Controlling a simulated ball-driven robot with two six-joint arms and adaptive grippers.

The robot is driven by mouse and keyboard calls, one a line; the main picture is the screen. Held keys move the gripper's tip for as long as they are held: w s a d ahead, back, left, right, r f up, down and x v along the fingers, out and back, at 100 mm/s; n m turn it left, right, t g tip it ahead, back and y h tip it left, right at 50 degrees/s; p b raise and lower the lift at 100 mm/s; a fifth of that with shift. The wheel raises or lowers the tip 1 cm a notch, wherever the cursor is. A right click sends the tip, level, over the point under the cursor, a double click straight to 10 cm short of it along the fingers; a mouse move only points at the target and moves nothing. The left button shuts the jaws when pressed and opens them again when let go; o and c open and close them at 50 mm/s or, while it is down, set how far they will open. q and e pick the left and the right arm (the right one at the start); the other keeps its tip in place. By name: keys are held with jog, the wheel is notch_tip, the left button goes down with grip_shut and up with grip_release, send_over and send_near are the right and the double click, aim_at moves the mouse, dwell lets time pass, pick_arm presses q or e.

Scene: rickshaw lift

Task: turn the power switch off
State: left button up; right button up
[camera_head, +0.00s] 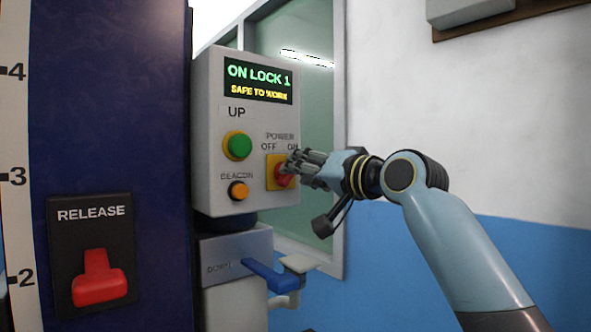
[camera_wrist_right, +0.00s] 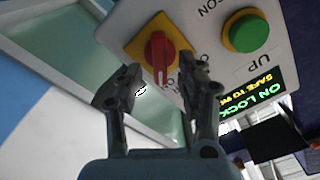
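The power switch is a red rotary knob (camera_head: 284,181) on a yellow square plate (camera_head: 271,171), on the right side of the grey control box (camera_head: 212,130). OFF and ON labels stand above it. My right gripper (camera_head: 291,163) is at the switch and covers part of the knob and the ON label. In the right wrist view the red knob (camera_wrist_right: 158,56) shows beyond and between the two spread fingers (camera_wrist_right: 161,72). The fingers are open; I cannot tell whether they touch the knob. My left gripper is not in view.
The box display (camera_head: 258,82) reads ON LOCK 1, SAFE TO WORK. A green UP button (camera_head: 238,146) and an orange beacon button (camera_head: 238,190) are left of the switch. A blue DOWN lever (camera_head: 270,279) sits below. A red release handle (camera_head: 98,279) is on the blue column.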

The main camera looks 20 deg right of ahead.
jog(key=shift+x, duration=1.15)
grip_shut()
